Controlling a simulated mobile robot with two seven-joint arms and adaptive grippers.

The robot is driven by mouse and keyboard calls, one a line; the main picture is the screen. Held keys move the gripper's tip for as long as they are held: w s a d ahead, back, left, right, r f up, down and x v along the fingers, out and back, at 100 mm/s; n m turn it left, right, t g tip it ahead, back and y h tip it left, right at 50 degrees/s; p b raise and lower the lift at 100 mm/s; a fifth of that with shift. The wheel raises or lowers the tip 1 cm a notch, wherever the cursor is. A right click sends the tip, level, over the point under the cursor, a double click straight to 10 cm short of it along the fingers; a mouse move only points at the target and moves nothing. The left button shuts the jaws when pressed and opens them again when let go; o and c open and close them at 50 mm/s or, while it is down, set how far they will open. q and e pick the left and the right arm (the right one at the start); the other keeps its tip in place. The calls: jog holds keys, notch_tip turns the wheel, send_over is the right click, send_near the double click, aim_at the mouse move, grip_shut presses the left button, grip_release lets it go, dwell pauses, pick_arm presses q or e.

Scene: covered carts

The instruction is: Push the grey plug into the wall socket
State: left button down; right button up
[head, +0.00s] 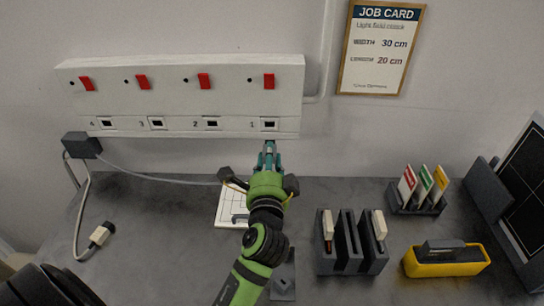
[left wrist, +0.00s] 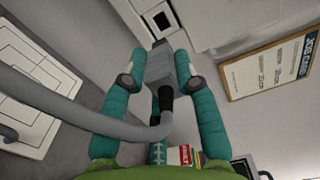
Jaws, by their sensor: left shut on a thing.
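The white wall socket panel (head: 180,98) carries a row of numbered sockets, each below a red switch. My left gripper (head: 268,152) is just below the panel, under socket 1 (head: 269,124). In the left wrist view, its teal fingers (left wrist: 158,75) are shut on the grey plug (left wrist: 157,60), whose grey cable (left wrist: 60,112) loops away to the left. The plug's front end points towards a dark socket opening (left wrist: 162,18) and appears short of it. In the head view the fingers mostly hide the plug. My right gripper is not in view.
A dark box (head: 82,146) with cables hangs at the panel's left end; a white connector (head: 101,234) lies on the grey bench (head: 150,215). A white gridded plate (head: 230,207), dark holder (head: 350,255), card rack (head: 417,200) and yellow tray (head: 445,264) stand nearby. A job card (head: 381,50) hangs above.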

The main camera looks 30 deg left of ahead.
aim_at(269, 133)
pick_arm(q)
jog(key=shift+x, duration=2.6)
jog(key=shift+w+a+r, duration=0.1)
jog(key=shift+a, duration=0.2)
jog(key=shift+p, duration=0.5)
jog(key=shift+x, duration=1.75)
jog(key=c, duration=0.9)
grip_release()
jog(key=shift+o, duration=0.2)
jog(key=shift+w, duration=0.1)
jog(key=v, duration=1.2)
